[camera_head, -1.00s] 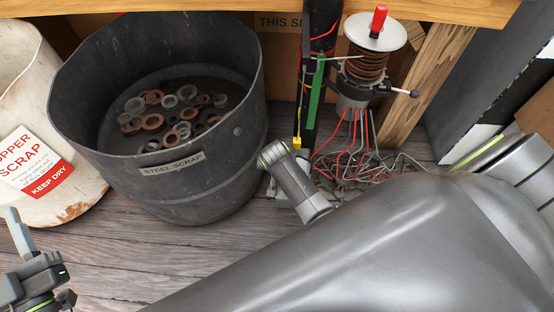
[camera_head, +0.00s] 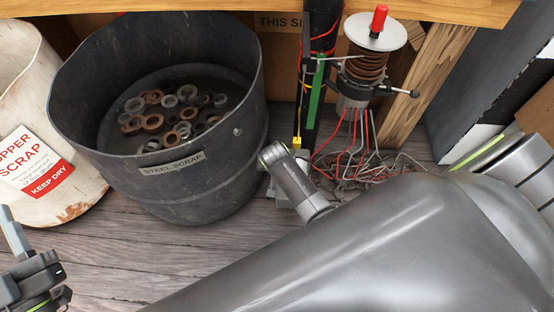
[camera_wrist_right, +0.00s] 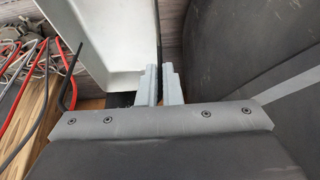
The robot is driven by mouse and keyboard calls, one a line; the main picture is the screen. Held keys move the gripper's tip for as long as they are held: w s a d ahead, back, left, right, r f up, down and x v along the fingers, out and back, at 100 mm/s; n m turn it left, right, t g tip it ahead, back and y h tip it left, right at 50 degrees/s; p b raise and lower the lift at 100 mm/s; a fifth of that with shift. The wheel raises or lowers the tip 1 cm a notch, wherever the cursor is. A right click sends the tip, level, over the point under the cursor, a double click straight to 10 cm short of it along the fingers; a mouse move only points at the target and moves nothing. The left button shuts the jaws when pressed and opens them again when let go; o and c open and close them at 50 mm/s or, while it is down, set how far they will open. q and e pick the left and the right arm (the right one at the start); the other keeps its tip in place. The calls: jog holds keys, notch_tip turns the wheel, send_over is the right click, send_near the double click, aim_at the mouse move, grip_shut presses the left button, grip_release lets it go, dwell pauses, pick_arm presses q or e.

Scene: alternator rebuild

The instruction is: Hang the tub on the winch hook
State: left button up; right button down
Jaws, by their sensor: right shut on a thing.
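In the right wrist view a white, straight-walled tub (camera_wrist_right: 112,45) runs in from the top, its inside partly showing. My right gripper (camera_wrist_right: 160,72) is at its right edge, jaws shut on it; the exact contact is hard to see. In the head view my own arm hides the tub and right gripper. The winch hook cannot be made out for certain; a dark bent rod (camera_wrist_right: 70,76) shows left of the tub. My left gripper (camera_head: 14,233) is at the lower left edge, away from the bins, partly cut off.
A black steel scrap bin (camera_head: 205,190) holding rings stands beside a white copper scrap bin (camera_head: 75,207). A copper-coloured coil with a red knob (camera_head: 379,20) stands by a wooden post (camera_head: 414,95). Loose red and grey wires (camera_head: 350,150) hang below it.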

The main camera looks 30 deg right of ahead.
jog(key=c, duration=1.5)
grip_release()
jog(key=shift+f, duration=0.1)
